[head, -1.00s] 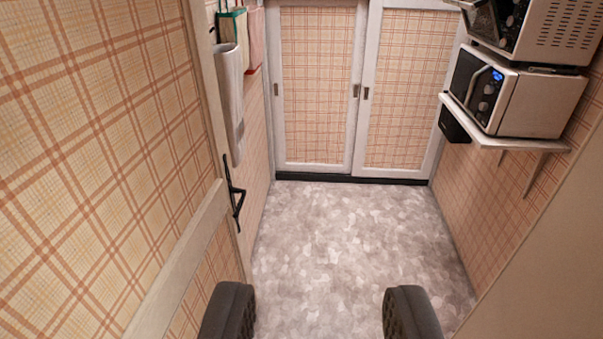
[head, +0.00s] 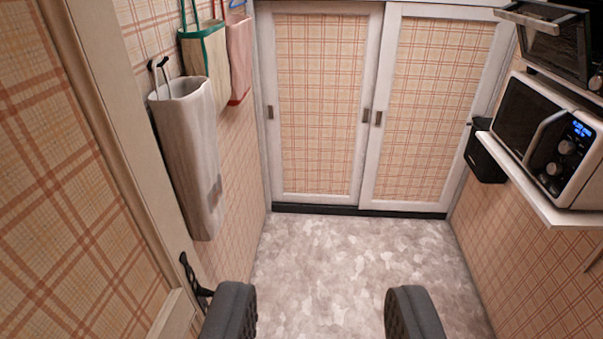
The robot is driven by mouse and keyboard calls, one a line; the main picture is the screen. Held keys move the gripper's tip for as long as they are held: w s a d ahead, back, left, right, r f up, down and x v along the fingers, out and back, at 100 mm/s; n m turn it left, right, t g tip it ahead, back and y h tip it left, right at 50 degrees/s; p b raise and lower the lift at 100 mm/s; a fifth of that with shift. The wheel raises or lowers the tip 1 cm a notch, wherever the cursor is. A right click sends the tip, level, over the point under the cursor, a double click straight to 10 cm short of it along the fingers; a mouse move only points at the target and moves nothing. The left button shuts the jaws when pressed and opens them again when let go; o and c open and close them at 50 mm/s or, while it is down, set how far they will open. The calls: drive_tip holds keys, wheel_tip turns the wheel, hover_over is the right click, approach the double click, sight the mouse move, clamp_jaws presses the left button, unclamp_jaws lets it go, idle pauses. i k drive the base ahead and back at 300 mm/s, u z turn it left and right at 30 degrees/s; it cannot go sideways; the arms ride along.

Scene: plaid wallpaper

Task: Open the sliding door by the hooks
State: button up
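A white-framed sliding door with two plaid panels closes off the far wall. The left panel (head: 320,105) and the right panel (head: 440,110) meet near the middle, each with small dark recessed pulls on its frame. Hooks on the left wall hold bags: a dark hook (head: 157,64) carries a whitish bag (head: 185,150), and beyond it hang a cream bag with green trim (head: 203,70) and a pink bag (head: 239,55). My gripper (head: 322,310) is open and empty over the floor, well short of the sliding door.
A hinged door (head: 70,180) with a black handle (head: 195,281) stands open at the left. A microwave (head: 550,140) on a white shelf (head: 520,185) juts out at right, with another oven above. The speckled floor (head: 345,260) is clear.

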sight(318, 59)
drive_tip(key=i, duration=3.9)
drive_tip(key=z, duration=0.05)
